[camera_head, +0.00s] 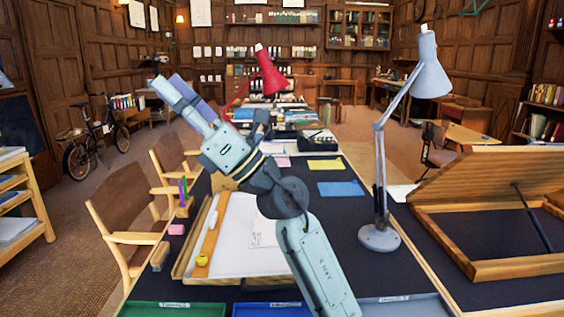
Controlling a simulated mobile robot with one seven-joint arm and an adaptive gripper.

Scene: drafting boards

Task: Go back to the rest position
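My arm (310,262) rises from the bottom middle and bends up to the left over the near drafting table. Its end, my gripper (170,84), points up and to the left, above the chairs and clear of the table top. Two long pale parts lie side by side there, one light blue and one lavender. I cannot tell whether they are apart or closed, or whether anything is between them. A dark part (262,125) sticks out beside the wrist. My arm hides part of the drawing board.
The dark table holds a drawing board (240,258) with a wooden strip (209,238), a yellow round item (202,260), a grey lamp (379,238) and coloured sheets. Trays (175,309) line the front. Wooden chairs (128,205) stand left; a tilted board (500,180) is right.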

